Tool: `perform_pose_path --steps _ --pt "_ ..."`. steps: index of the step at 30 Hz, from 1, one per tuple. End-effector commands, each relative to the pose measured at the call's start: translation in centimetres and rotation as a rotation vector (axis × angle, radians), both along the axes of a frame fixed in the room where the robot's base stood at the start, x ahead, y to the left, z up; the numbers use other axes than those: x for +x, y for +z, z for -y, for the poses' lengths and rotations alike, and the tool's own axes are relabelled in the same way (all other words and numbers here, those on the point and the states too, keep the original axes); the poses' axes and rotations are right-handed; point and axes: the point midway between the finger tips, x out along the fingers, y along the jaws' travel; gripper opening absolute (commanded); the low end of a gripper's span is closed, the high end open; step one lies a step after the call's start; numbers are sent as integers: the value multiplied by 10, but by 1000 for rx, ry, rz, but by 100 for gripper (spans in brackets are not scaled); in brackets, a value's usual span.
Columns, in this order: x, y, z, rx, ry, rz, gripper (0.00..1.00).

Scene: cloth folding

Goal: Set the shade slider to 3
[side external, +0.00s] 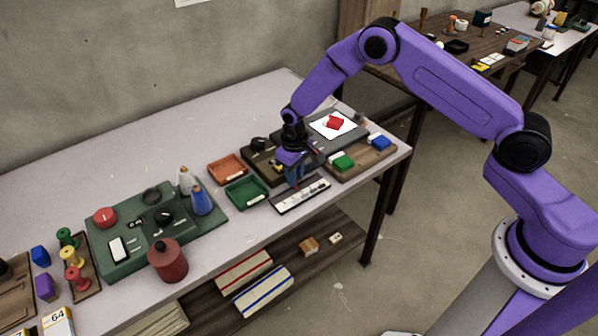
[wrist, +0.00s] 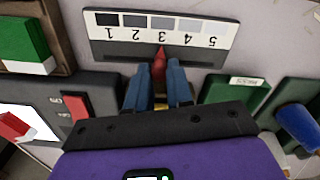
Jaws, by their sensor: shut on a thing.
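The shade scale (wrist: 230,60) is a pale strip with grey swatches numbered 1 to 5, upside down in the wrist view, from dark at 1 to pale at 5. In the side view the strip (side external: 302,196) lies near the table's front edge. The red slider pointer (wrist: 160,62) has its tip at the number 3. My gripper (wrist: 160,82), with blue fingers, is shut on the slider, one finger on each side. It also shows in the side view (side external: 295,182), where the fingers hide the slider.
A dark panel with a red switch (wrist: 76,105) is beside the scale. A green block (side external: 343,162) and a blue block (side external: 381,143) lie on a wooden tray to the right. Green (side external: 246,193) and orange (side external: 227,169) trays are to the left.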

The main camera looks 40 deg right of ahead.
Motion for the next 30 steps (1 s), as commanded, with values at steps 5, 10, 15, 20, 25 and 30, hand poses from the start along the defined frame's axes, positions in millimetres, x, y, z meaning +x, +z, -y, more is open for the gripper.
perform_pose_path --steps 5,10,15,20,25,30 --pt "0 0 0 0 0 1 27" --pt "0 0 0 0 0 1 47" --pt "0 0 0 0 0 1 47" --pt "0 9 0 1 0 2 47" --pt "1 35 0 2 0 4 47" --pt "1 70 0 2 0 5 47"
